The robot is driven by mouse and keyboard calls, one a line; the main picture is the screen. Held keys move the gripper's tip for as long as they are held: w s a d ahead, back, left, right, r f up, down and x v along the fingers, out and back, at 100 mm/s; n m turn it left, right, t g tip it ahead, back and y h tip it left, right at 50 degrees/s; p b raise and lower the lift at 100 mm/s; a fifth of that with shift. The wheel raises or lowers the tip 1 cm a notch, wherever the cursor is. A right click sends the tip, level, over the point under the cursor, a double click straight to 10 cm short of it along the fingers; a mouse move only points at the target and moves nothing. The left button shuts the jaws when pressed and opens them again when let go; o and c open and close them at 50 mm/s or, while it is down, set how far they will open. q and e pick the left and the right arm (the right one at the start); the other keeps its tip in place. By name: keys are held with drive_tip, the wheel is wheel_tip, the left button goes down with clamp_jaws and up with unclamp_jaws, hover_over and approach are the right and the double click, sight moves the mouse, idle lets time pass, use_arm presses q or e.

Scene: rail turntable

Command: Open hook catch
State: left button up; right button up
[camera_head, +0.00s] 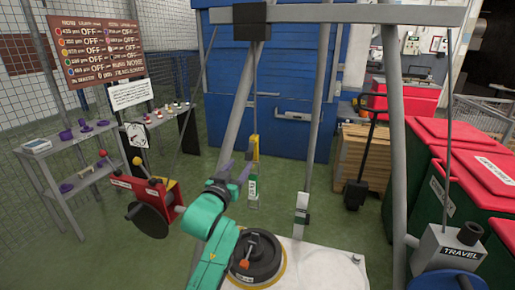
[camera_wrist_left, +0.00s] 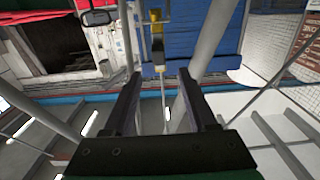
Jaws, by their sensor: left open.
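A yellow hanging piece (camera_head: 255,148), with a green and white labelled part below it, hangs on a thin rod from the grey overhead beam; I cannot tell if it is the hook catch. In the left wrist view, a yellow piece with a dark body (camera_wrist_left: 156,18) shows beyond the fingers. My right gripper is out of view.
A red box with a dark wheel (camera_head: 150,218) hangs at the left. A grey "TRAVEL" box (camera_head: 450,248) stands at the lower right. Grey frame posts (camera_head: 315,120) rise around my arm. Red-lidded green bins (camera_head: 450,190) line the right side. Green floor (camera_head: 345,215) lies open behind.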

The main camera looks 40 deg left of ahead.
sight(252, 151)
use_arm(q)
drive_tip(key=p+x, duration=0.1)
drive_tip(key=x, duration=1)
drive_tip(key=shift+f+p, duration=0.15)
drive_tip(key=shift+p, duration=0.15)
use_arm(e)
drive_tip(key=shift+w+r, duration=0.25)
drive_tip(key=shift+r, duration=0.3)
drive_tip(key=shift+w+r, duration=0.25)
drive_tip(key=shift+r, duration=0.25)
use_arm(q)
drive_tip(key=shift+w, duration=0.1)
drive_tip(key=shift+c, duration=0.3)
clamp_jaws()
drive_tip(key=shift+f, duration=0.1)
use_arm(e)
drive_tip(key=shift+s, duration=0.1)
